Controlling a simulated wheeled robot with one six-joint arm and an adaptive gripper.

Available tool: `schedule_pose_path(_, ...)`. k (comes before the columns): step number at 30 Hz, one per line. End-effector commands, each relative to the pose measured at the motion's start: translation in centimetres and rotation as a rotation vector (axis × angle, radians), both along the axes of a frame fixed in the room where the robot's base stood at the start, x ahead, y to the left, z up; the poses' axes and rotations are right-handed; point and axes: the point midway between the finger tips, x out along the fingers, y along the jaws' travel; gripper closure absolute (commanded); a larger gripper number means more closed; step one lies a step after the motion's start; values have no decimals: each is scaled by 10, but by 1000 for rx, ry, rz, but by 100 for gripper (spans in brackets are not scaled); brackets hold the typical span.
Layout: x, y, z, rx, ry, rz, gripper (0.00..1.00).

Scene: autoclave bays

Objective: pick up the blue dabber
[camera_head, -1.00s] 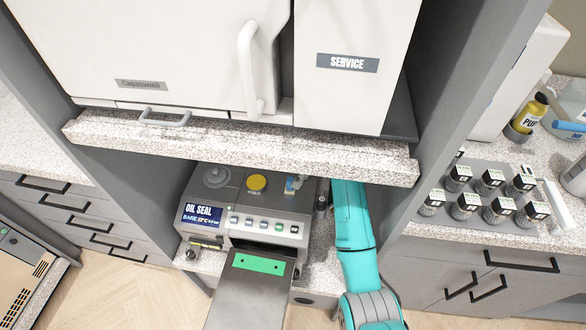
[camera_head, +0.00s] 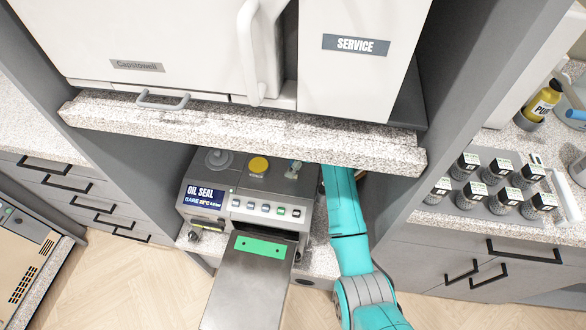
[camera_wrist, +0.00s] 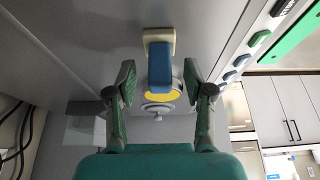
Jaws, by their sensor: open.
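The blue dabber (camera_wrist: 159,65) has a blue body and a cream end piece. In the wrist view it is at the upper middle, between the two fingers of my gripper (camera_wrist: 158,82). The gripper is open, with a visible gap on each side of the dabber. In the head view, the small dabber (camera_head: 294,168) is on top of the grey oil seal machine (camera_head: 225,180), close under the shelf edge. My gripper is hidden there; only my teal arm shows, reaching under the shelf on the machine's right.
A speckled shelf (camera_head: 240,133) overhangs the machine closely, with a white service cabinet (camera_head: 355,70) above. A yellow button (camera_head: 258,164) and a grey knob (camera_head: 218,158) are on the machine top. A grey side panel stands right of my arm. Several jars are on the right counter.

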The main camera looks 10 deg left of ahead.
Motion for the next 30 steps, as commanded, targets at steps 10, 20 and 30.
schedule_pose_path(10, 0, 0, 0, 0, 0, 0, 83)
schedule_pose_path(20, 0, 0, 0, 0, 0, 0, 100)
schedule_pose_path(30, 1, 0, 15, 1, -2, -1, 100)
